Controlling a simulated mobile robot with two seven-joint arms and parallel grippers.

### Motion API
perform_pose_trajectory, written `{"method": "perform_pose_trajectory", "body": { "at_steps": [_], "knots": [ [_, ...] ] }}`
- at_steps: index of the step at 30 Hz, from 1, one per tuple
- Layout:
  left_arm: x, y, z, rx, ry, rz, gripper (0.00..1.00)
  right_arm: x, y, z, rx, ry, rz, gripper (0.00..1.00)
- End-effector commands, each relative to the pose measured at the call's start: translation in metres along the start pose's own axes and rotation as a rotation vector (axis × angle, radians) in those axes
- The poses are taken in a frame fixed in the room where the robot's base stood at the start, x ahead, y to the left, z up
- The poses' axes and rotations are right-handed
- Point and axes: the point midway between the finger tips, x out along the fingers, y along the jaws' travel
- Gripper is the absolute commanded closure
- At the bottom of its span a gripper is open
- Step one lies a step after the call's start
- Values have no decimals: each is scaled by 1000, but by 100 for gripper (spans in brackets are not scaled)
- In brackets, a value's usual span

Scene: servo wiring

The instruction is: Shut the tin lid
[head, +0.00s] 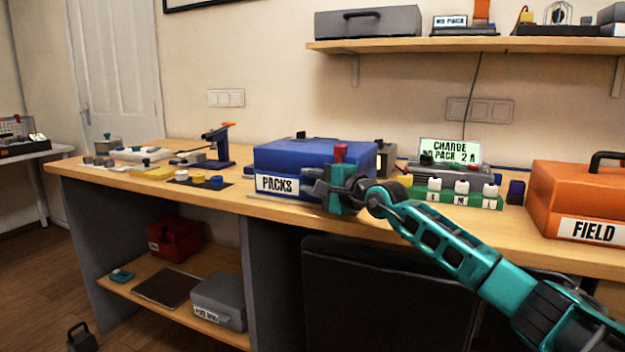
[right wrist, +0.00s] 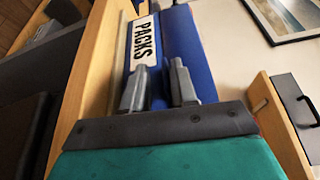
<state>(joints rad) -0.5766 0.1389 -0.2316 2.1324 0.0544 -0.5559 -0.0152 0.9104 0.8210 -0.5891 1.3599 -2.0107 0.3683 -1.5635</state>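The blue tin labelled PACKS (head: 277,184) stands on the workbench near its front edge. Its blue top (head: 310,150) looks level in the head view, and I see no open gap along the front. My right gripper (head: 316,186) is at the tin's front right, and my wrist hides that corner. In the right wrist view, the two grey fingertips (right wrist: 160,80) are apart, with nothing held between them. The tin (right wrist: 185,45) lies just beyond them; I cannot tell if they touch it. My left gripper is not in view.
An orange FIELD case (head: 580,195) stands on the right of the bench (head: 240,200). A charger with a lit display (head: 449,151) and several white-topped keys sits between it and the tin. Small parts and a blue stand (head: 222,150) are to the left. A shelf (head: 480,45) hangs above.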

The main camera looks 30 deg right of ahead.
Motion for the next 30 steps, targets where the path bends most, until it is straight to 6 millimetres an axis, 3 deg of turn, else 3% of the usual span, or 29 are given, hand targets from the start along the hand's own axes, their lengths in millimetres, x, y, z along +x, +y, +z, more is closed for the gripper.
{"method": "perform_pose_trajectory", "body": {
  "at_steps": [9, 14, 30],
  "knots": [
    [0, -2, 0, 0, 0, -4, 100, -1, -1, 0, -1, 0, -3, 67],
    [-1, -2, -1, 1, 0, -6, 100, -11, -2, -1, -1, 1, -3, 67],
    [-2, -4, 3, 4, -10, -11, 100, -100, 1, -1, -3, 1, 2, 67]
  ]
}}
